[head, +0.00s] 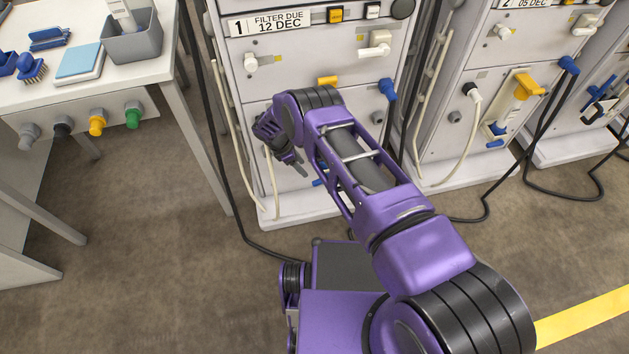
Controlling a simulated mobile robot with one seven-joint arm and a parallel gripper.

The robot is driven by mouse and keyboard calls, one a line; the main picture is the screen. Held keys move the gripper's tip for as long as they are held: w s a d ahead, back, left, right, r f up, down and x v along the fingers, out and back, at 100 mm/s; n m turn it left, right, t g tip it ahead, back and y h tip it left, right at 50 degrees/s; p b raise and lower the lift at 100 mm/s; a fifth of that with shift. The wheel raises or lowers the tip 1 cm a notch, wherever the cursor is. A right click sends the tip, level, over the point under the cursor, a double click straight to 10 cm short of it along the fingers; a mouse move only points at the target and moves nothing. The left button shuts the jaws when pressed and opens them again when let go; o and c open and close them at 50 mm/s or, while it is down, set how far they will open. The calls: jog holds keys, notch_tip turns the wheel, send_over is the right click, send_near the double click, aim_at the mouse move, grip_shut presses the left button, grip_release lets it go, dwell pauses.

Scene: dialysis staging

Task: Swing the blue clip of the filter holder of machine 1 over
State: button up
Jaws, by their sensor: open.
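Machine 1 (290,50) stands in the upper middle of the head view, with a label reading "1 FILTER DUE 12 DEC" (269,22). Its filter holder is mostly hidden behind my purple arm. A yellow part (327,80) shows just above the arm. A small blue piece (318,182) shows beside the arm, low on the front; it may be part of the blue clip, but I cannot tell its position. My gripper (296,164) is open, in front of the lower left of machine 1's face, left of that blue piece. I cannot tell whether it touches anything.
A blue connector (387,89) sticks out to the right on machine 1. Machine 2 (450,75) stands to the right, with a yellow handle (528,86). A table (150,72) with a grey bin (131,38) is at left. Dark cables lie on the floor.

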aim_at(316, 182)
jog(key=b+x, duration=0.3)
jog(key=x, duration=0.9)
grip_shut()
dwell(1.1)
